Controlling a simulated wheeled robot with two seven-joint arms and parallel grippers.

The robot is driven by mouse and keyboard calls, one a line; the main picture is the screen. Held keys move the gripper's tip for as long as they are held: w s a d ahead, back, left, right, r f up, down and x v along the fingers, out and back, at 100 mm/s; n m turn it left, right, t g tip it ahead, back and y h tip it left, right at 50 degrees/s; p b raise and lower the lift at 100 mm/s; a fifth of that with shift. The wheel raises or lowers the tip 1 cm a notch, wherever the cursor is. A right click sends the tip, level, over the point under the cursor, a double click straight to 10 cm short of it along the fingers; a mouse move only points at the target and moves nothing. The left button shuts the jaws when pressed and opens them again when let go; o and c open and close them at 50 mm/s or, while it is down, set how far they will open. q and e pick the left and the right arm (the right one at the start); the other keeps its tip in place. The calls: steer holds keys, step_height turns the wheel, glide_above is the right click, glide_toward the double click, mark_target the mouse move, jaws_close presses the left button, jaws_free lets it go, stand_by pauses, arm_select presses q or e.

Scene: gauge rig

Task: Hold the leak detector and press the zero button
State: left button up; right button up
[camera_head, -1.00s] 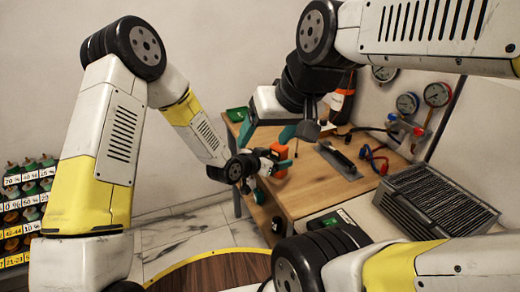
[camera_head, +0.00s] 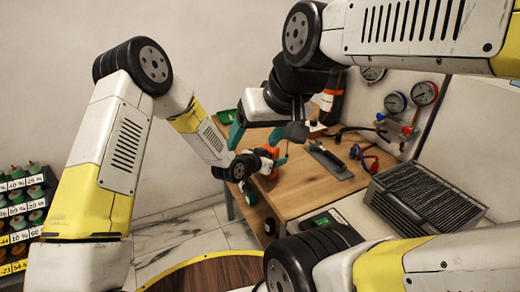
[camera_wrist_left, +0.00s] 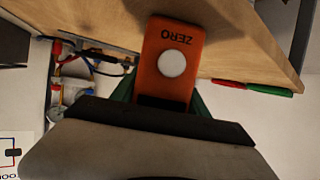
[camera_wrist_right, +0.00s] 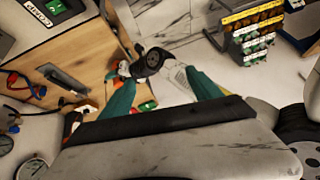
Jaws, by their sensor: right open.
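The orange leak detector (camera_wrist_left: 170,88) is held between the green fingers of my left gripper (camera_head: 268,162). Its face with the white zero button (camera_wrist_left: 172,63) and the word ZERO shows in the left wrist view, with nothing over the button. In the head view the detector (camera_head: 268,166) is small and partly hidden by the gripper. My right gripper (camera_head: 266,133) is open and empty, with its green fingers spread. It appears above the left gripper in the head view. In the right wrist view my right gripper (camera_wrist_right: 160,78) has the left arm beyond its fingers.
The wooden bench (camera_head: 300,191) lies beyond the grippers, with a dark flat tool (camera_head: 328,160) on it. A grey finned box (camera_head: 425,198) stands at its right. Gauges (camera_head: 424,92) hang on the wall. A bottle rack (camera_head: 22,210) stands far left. Floor shows left of the bench.

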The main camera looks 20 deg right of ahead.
arm_select(q)
jaws_close()
arm_select(e)
steer(key=shift+c, duration=0.2)
jaws_close()
stand_by(1.1)
